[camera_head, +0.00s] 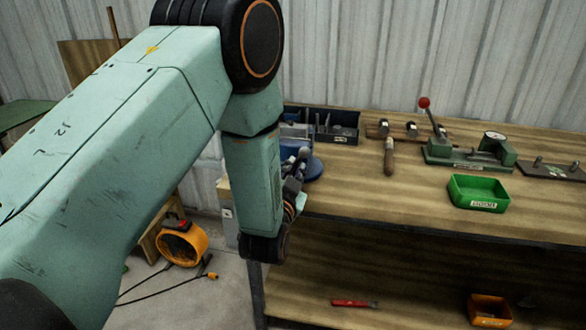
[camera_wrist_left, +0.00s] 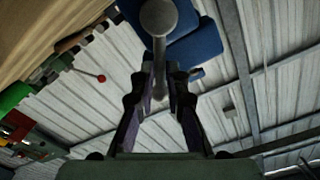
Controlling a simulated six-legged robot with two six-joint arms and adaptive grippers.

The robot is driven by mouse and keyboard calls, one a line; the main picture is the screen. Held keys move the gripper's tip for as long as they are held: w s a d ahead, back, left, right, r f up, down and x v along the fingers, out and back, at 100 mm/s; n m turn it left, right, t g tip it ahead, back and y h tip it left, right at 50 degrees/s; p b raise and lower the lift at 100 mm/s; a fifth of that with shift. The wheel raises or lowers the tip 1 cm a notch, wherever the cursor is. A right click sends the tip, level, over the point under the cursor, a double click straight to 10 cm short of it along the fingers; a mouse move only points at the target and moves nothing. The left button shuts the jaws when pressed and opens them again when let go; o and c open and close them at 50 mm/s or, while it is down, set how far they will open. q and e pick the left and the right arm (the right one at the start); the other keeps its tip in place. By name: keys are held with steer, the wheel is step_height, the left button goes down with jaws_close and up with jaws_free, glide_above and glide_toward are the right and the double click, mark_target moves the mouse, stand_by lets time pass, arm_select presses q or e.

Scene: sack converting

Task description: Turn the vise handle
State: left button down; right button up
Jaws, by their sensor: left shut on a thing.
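The blue vise (camera_head: 312,170) sits at the left front corner of the workbench, mostly hidden behind my left forearm and wrist. My left gripper (camera_head: 296,188) is at the vise's front, partly covered by my own arm. In the left wrist view, the vise's blue body (camera_wrist_left: 195,45) fills the top. The grey vise handle (camera_wrist_left: 158,50), a bar with a round knob at its end, runs down between the fingers of my left gripper (camera_wrist_left: 160,82). The fingers are closed on the bar on both sides. My right gripper is in neither view.
The workbench (camera_head: 400,215) carries a green bin (camera_head: 480,192), a hammer (camera_head: 389,158), a green press with a red-knobbed lever (camera_head: 468,150) and a dark organizer (camera_head: 335,128). An orange bin (camera_head: 489,310) and red-handled tool (camera_head: 353,303) lie on the lower shelf. An orange fan (camera_head: 183,243) stands left.

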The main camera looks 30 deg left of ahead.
arm_select(q)
steer(key=shift+s+f, duration=0.15)
steer(key=shift+f, duration=0.2)
steer(key=c, duration=1.8)
jaws_free()
steer(key=o, duration=0.5)
steer(key=shift+r, duration=0.25)
steer(key=shift+c, duration=0.2)
steer(key=v, duration=1.2)
